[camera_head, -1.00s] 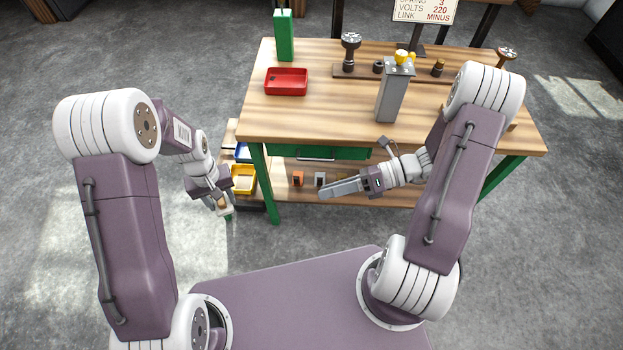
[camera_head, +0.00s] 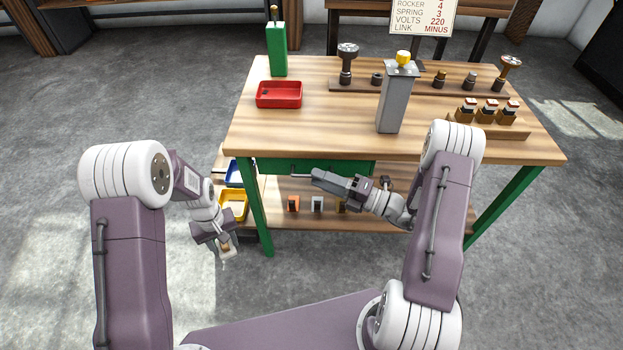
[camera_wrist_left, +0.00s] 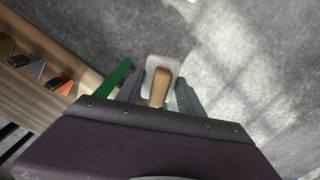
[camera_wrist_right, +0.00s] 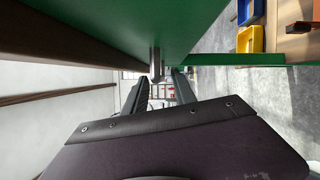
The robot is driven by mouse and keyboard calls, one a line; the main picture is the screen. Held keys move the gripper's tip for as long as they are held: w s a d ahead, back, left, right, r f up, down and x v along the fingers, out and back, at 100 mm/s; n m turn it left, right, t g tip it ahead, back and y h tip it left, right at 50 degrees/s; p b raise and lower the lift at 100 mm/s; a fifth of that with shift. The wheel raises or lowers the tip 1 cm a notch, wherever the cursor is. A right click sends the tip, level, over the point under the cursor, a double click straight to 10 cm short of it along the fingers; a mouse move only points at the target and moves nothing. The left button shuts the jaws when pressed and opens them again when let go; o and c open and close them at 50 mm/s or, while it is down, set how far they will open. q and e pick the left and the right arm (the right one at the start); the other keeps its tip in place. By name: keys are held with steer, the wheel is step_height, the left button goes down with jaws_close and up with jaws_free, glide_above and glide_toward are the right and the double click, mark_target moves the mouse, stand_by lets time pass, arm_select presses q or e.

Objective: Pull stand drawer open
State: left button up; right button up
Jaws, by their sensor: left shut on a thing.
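The green drawer (camera_head: 345,168) sits under the bench top and looks shut; my right gripper hides part of its front. Its metal handle (camera_wrist_right: 155,62) shows end-on in the right wrist view, against the green front. My right gripper (camera_head: 316,173) is at the drawer front, its fingers (camera_wrist_right: 158,88) apart, with the handle lined up between and just beyond them; contact is unclear. My left gripper (camera_head: 227,252) is shut on a pale piece with a wooden-looking grip (camera_wrist_left: 160,88), held over the floor left of the bench.
The wooden bench (camera_head: 300,135) has a green leg (camera_head: 258,215) near my left arm. Its top bears a red tray (camera_head: 279,95), a grey box (camera_head: 392,100) and a green box (camera_head: 277,50). Small parts (camera_head: 293,204) stand on the lower shelf. A yellow bin (camera_head: 235,203) is at the left.

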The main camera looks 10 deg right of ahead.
steer(key=shift+x, duration=1.6)
jaws_close()
